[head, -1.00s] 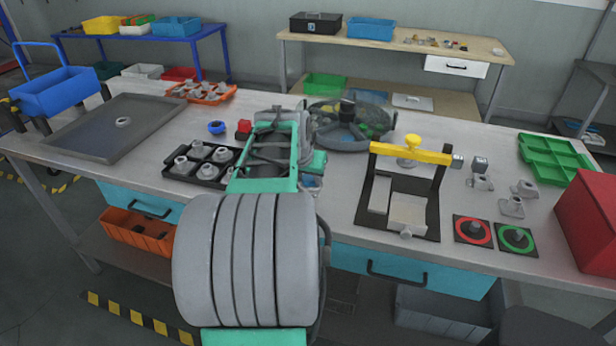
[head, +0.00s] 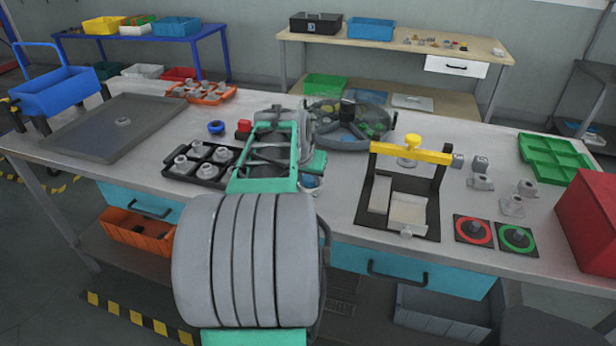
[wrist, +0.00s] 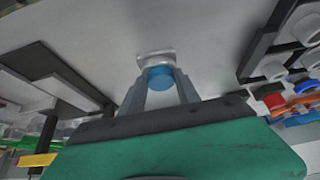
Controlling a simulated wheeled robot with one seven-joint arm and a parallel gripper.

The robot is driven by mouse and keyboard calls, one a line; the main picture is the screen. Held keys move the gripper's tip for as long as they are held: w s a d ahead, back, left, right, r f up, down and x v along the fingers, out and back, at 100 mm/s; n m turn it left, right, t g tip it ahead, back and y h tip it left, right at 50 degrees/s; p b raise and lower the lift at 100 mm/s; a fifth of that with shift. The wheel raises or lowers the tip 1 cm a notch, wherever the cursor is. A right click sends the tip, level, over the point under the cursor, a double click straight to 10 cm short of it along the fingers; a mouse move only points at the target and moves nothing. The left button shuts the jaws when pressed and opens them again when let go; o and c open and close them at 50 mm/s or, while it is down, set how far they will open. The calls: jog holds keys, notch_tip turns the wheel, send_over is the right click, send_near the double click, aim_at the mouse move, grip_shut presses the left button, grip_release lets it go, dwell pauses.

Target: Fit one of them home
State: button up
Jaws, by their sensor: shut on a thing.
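My gripper (wrist: 160,88) is shut on a small part with a blue round body (wrist: 160,78) and a pale grey block-like end (wrist: 155,58). The part shows between the two fingers in the wrist view, over the grey bench top. In the head view my arm hides most of the gripper; a bit of blue and pale grey (head: 312,182) shows just right of the arm. A black tray (head: 208,183) with compartments holds several grey flanged parts, left of my gripper. A black fixture (head: 432,214) with a yellow crossbar (head: 410,152) stands to the right.
Loose grey parts (head: 480,182), red and green ringed pads (head: 473,231) and a green tray (head: 553,158) are right. Bare bench lies before the fixture's left side.

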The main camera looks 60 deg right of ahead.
jog(key=shift+f, duration=0.1)
dwell(0.7)
jog(key=o, duration=1.4)
jog(key=v, duration=0.8)
